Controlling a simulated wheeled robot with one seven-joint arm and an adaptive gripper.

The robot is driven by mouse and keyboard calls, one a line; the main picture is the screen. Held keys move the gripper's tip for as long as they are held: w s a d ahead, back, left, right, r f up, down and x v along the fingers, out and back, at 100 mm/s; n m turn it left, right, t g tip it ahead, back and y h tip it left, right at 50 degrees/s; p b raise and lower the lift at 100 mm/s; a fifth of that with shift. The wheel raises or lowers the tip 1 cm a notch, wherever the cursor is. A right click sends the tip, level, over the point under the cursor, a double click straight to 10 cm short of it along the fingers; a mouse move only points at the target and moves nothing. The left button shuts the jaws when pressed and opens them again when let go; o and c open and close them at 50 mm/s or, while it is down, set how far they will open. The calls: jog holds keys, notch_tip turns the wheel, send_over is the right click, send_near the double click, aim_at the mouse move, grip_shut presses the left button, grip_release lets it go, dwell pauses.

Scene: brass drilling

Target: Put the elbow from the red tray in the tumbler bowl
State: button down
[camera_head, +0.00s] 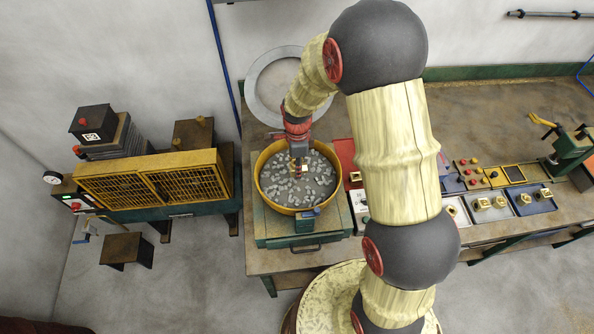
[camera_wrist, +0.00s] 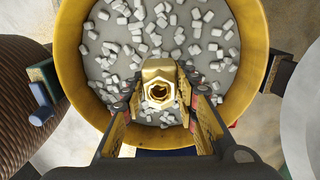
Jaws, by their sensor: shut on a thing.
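The tumbler bowl (camera_head: 265,192) is a round yellow bowl with a grey floor strewn with pale chips; its yellow rim (camera_wrist: 72,75) fills much of the wrist view. My gripper (camera_head: 300,175) points down over the bowl's inside. In the wrist view my gripper (camera_wrist: 160,100) is shut on the brass elbow (camera_wrist: 160,72), whose round opening faces the camera. In the head view the elbow (camera_head: 303,180) is a small gold spot under the fingers. I cannot tell whether it touches the chips. The red tray (camera_head: 344,150) is just right of the bowl, partly hidden behind my arm.
The bowl sits on a green machine (camera_head: 290,240) at the bench's left end. Several small trays with brass parts, one of them blue (camera_head: 535,205), line the bench at right, near a green press (camera_head: 572,145). A yellow-grilled machine (camera_head: 150,182) stands at left.

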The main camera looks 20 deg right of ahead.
jog(key=shift+w+f, duration=0.15)
jog(key=shift+f, duration=1.5)
jog(key=c, duration=1.5)
grip_release()
jog(key=shift+f, duration=0.15)
jog(key=shift+o, duration=0.6)
notch_tip(320, 180, up, 13)
jog(key=shift+f, duration=0.15)
jog(key=s+r+n+t, duration=0.1)
jog(key=s+r+n, duration=0.4)
jog(key=r, duration=0.3)
jog(key=s+r+n+t, duration=0.2)
jog(key=s+r+n, duration=0.2)
jog(key=r, duration=0.3)
jog(key=s+r+n+t, duration=0.1)
jog(key=s+r+n, duration=0.2)
jog(key=s+n, duration=0.2)
jog(key=s+r+n+t, duration=0.1)
jog(key=s+r+n, duration=0.3)
jog(key=s, duration=0.5)
jog(key=shift+d+n+t, duration=0.25)
jog(key=shift+n+t, duration=0.05)
jog(key=shift+n, duration=0.8)
